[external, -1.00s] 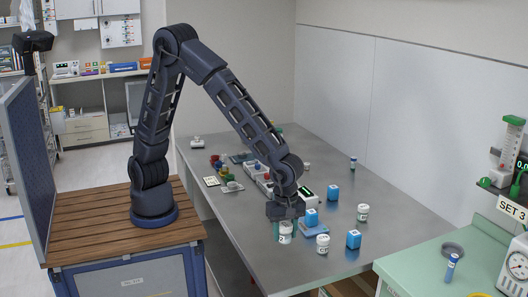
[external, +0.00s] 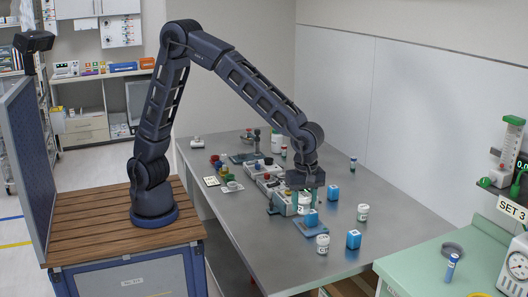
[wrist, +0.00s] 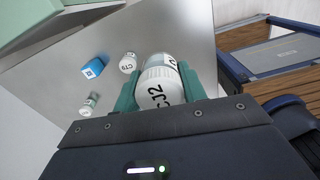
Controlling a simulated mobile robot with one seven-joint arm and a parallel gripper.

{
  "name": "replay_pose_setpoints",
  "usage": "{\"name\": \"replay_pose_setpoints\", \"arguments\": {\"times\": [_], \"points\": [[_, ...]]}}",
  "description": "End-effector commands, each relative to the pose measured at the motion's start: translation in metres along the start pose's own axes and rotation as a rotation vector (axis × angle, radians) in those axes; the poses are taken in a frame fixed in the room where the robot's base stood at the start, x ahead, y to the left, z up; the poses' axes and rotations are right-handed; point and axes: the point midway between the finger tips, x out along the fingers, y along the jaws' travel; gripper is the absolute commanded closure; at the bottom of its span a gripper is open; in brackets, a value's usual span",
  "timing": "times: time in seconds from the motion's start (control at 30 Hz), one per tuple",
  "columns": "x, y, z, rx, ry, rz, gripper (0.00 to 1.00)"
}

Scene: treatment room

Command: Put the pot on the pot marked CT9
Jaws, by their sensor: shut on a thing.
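My gripper (external: 304,199) is shut on a white pot (external: 303,208) and holds it upright-looking above the table. In the wrist view the held pot (wrist: 160,82) sits between the green fingers and its lid reads CJ2. The pot marked CT9 (wrist: 128,62) stands on the table beyond the held pot, apart from it. In the external view this CT9 pot (external: 322,244) appears to be the white one near the table's front edge, below and right of my gripper.
A blue box (external: 354,239) stands right of the CT9 pot, and another white-lidded pot (external: 363,212) is behind it. The table's right rear is mostly clear.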

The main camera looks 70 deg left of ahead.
Motion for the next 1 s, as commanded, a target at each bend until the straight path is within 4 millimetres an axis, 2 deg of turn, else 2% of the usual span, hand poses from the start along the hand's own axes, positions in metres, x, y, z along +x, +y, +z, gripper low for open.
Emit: {"name": "replay_pose_setpoints", "arguments": {"times": [0.03, 0.6, 0.87, 1.0], "points": [[-0.003, 0.009, -0.004, 0.0, -0.001, 0.0, 0.81], [-0.035, 0.087, -0.046, 0.037, -0.006, 0.001, 0.81], [-0.044, 0.105, -0.059, 0.046, -0.009, 0.003, 0.81], [-0.038, 0.107, -0.061, 0.049, -0.009, 0.002, 0.81]]}}
